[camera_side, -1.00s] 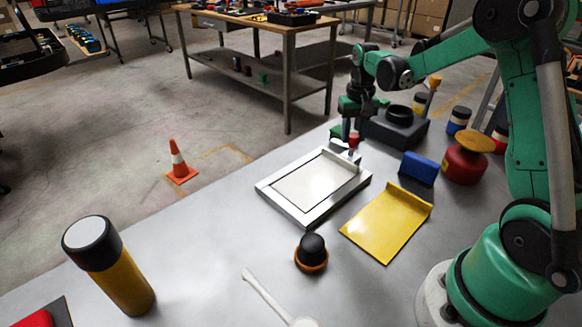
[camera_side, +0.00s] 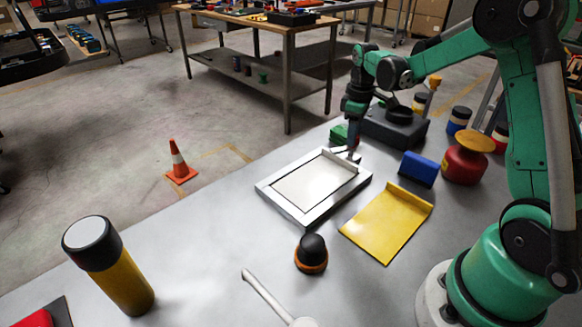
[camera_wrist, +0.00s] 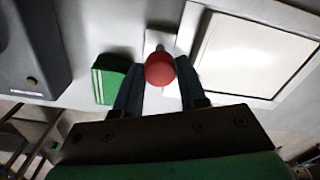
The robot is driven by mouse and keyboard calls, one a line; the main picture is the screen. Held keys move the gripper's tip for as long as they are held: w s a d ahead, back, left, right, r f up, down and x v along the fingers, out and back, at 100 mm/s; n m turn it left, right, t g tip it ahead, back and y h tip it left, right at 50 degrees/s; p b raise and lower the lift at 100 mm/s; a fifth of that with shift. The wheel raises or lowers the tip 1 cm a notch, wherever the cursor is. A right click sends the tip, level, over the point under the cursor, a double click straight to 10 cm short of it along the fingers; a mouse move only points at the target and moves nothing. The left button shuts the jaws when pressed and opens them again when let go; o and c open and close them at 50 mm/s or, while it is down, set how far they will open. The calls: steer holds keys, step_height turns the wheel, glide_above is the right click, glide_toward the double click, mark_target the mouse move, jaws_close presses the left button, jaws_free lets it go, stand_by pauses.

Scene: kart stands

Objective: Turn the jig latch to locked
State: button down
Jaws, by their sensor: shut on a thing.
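The jig (camera_side: 290,213) is a pale grey frame with a white panel, lying on the table. The latch (camera_side: 349,156) is at its far right corner; its red knob shows in the wrist view (camera_wrist: 160,70), between my fingers. My gripper (camera_side: 352,146) points down at the latch in the side view and is shut on the red knob. In the side view the fingers hide the knob. The latch's turn angle cannot be read clearly.
A green block (camera_side: 338,134) stands close behind my gripper, and a dark box (camera_side: 398,131) is to its right. A blue block (camera_side: 419,168) and yellow tray (camera_side: 388,222) lie to the jig's right. A black-and-orange knob (camera_side: 311,254) stands in front.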

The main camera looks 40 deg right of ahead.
steer(key=n, duration=0.4)
steer(key=shift+n, duration=0.3)
stand_by(0.3)
steer(key=shift+c, duration=2.4)
jaws_free()
steer(key=shift+r, duration=2.85)
